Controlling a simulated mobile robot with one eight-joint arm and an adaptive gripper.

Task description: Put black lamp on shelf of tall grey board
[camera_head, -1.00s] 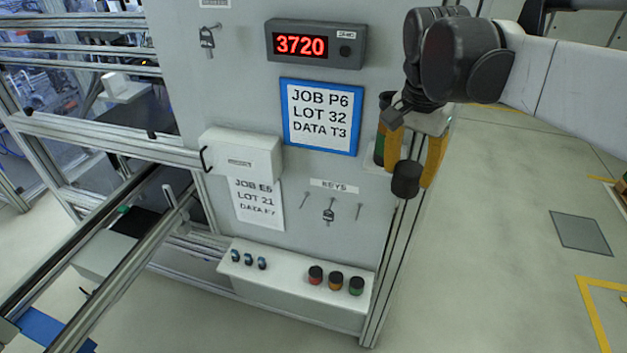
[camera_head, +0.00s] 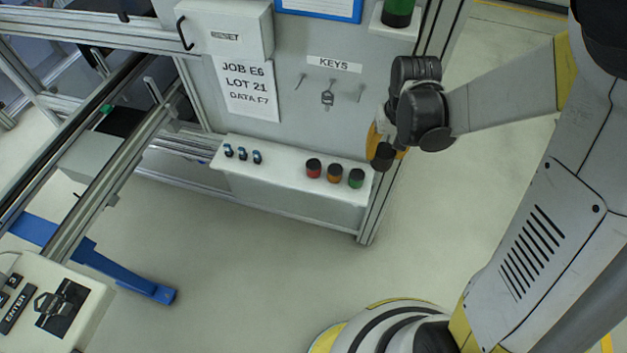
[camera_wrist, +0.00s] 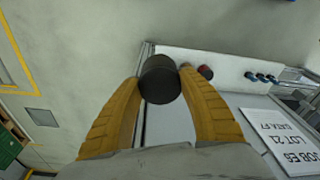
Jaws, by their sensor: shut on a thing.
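The black lamp (camera_head: 383,157), a short dark cylinder, is held between the yellow fingers of my gripper (camera_head: 384,143). It also shows in the wrist view (camera_wrist: 160,80), with a finger on each side. The tall grey board (camera_head: 300,118) stands left of my gripper in the head view.
Blue-and-black small parts (camera_head: 242,153) stand at the shelf's left end, with a gap before the red lamp. A small upper ledge (camera_head: 394,37) bears a taller green lamp (camera_head: 398,12). Keys hang on the board (camera_head: 327,98). Metal rails (camera_head: 100,180) lie left. Open floor (camera_head: 250,260) lies in front.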

